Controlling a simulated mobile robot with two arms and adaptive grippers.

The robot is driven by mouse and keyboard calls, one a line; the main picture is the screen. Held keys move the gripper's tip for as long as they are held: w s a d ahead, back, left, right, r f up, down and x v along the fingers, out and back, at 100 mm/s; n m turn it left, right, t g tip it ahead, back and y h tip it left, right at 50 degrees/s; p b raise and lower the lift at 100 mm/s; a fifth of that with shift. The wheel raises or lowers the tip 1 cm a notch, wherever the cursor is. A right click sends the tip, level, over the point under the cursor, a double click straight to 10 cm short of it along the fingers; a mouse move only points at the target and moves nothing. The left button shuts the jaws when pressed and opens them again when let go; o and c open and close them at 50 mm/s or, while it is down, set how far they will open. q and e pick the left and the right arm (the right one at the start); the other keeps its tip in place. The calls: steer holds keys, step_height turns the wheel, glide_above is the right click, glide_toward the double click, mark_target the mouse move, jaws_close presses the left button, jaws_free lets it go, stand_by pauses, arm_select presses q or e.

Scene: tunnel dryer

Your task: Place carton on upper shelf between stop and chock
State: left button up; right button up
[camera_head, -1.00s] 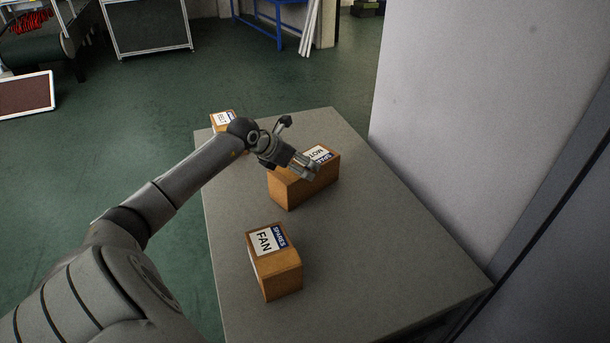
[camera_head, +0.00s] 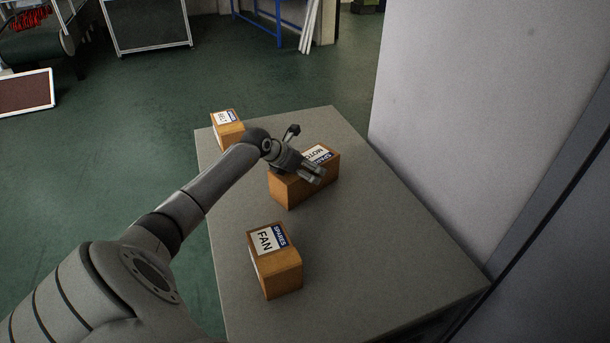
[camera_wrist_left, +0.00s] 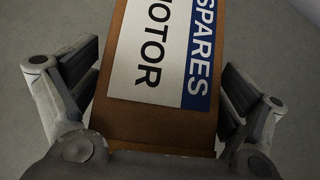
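Three brown cartons stand on a grey table (camera_head: 370,250). The middle carton (camera_head: 292,192) has a label reading SPARES MOTOR; the near carton (camera_head: 280,275) reads SPARES FAN; a smaller carton (camera_head: 227,134) stands at the far left corner. My left gripper (camera_head: 316,172) is over the motor carton. In the left wrist view the motor carton (camera_wrist_left: 150,125) lies between the two open fingers (camera_wrist_left: 155,85), with a gap visible on each side. The carton's far end runs out of that view. My right gripper does not show. No shelf, stop or chock can be made out.
A tall pale panel (camera_head: 480,110) rises along the table's right side. Bare tabletop lies right of the fan carton. Green floor (camera_head: 120,150) is open to the left, with a framed board (camera_head: 25,95) and blue-legged table (camera_head: 280,25) farther back.

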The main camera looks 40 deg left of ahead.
arm_select(q)
steer(key=shift+s+d+f, duration=0.15)
steer(key=shift+s, duration=0.05)
steer(key=c, duration=1.7)
steer(key=shift+w+r, duration=0.1)
steer(key=shift+r, duration=0.2)
steer(key=shift+f, duration=0.1)
